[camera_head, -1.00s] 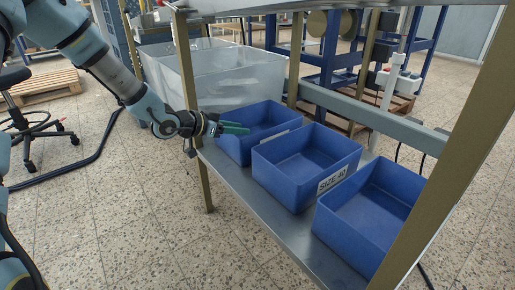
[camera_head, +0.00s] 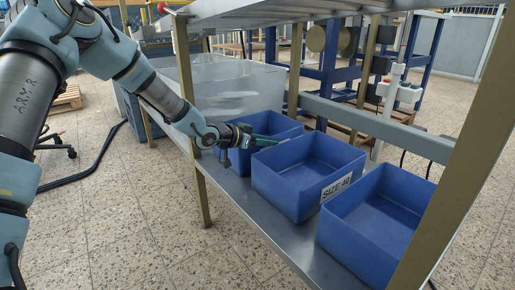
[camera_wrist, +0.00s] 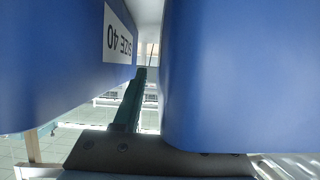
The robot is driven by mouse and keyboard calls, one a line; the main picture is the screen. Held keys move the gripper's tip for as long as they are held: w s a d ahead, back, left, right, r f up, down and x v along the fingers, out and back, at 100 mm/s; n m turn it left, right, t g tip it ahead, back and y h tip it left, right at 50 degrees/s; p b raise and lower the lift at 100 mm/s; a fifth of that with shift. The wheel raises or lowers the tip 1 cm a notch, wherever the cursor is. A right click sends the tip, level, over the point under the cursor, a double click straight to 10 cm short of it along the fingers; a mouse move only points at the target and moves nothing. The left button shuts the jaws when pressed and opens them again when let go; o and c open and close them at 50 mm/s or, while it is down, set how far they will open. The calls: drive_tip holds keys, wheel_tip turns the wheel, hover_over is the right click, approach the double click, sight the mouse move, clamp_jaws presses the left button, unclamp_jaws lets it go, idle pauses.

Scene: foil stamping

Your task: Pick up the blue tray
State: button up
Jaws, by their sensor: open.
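Three blue trays stand in a row on a grey metal shelf: a left tray (camera_head: 283,123), a middle tray (camera_head: 280,188) and a right tray (camera_head: 350,238). My gripper (camera_head: 266,141) is open, low over the gap between the left and middle trays, with its green fingers pointing right. In the wrist view, one green finger (camera_wrist: 131,103) reaches into a narrow gap between two blue tray walls. The wall at left bears an upside-down "SIZE 40" label (camera_wrist: 118,37). The wall at right (camera_wrist: 240,70) fills much of the view. The other finger is hidden there, and contact cannot be told.
The shelf (camera_head: 235,190) has gold-coloured posts, including a near left post (camera_head: 201,195) and a large right post (camera_head: 455,170). An upper shelf (camera_head: 270,12) hangs above the trays. The floor in front is clear.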

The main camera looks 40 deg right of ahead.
drive_tip(key=shift+c, duration=0.3)
clamp_jaws()
drive_tip(key=shift+d+r, duration=0.1)
idle(1.0)
